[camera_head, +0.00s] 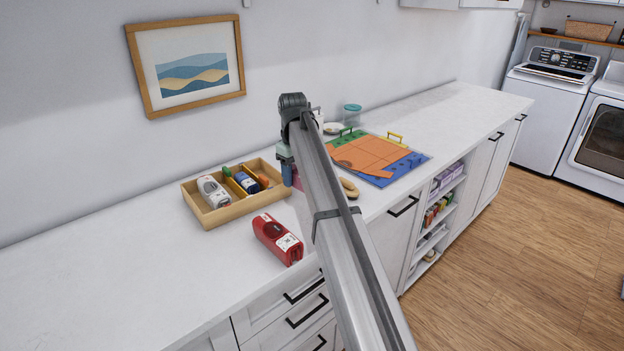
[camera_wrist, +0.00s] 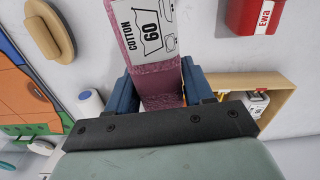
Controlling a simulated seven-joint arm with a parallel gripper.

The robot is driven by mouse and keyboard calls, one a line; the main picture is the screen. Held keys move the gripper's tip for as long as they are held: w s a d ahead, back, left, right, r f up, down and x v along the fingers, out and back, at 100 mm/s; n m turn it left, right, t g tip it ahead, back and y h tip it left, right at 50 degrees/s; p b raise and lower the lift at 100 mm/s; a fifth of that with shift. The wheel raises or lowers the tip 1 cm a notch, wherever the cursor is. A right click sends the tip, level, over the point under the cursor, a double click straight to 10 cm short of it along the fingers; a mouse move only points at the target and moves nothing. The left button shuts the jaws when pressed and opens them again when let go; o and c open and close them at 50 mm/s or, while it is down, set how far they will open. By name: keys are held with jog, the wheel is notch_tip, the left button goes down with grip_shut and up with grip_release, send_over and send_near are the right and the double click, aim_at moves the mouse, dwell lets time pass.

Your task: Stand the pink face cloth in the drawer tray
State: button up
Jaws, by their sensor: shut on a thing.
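The pink face cloth (camera_wrist: 146,52) is between the two blue fingers of my gripper (camera_wrist: 160,92) in the wrist view. It carries a white label reading "COTTON 60". In the head view only a sliver of the cloth (camera_head: 297,181) shows, and my arm hides the rest. My gripper (camera_head: 286,168) is shut on the cloth, just right of the wooden drawer tray (camera_head: 215,215). The tray stands on the white counter and holds a white bottle (camera_head: 213,191) and several small items. In the wrist view the tray (camera_wrist: 275,107) is at the right, partly behind my gripper.
The counter (camera_head: 110,275) is clear at the left.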

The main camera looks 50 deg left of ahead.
jog(key=a, duration=0.5)
jog(key=s+a, duration=0.1)
jog(key=a, duration=0.2)
jog(key=shift+r, duration=0.3)
jog(key=w+a+m, duration=0.1)
jog(key=a+m, duration=0.2)
jog(key=m, duration=1.5)
jog(key=w+a+r+m, duration=0.1)
jog(key=a+m, duration=0.3)
jog(key=m, duration=1.4)
jog(key=shift+d+f, duration=0.1)
jog(key=shift+f, duration=0.05)
jog(key=shift+s+f, duration=0.1)
jog(key=shift+f, duration=3)
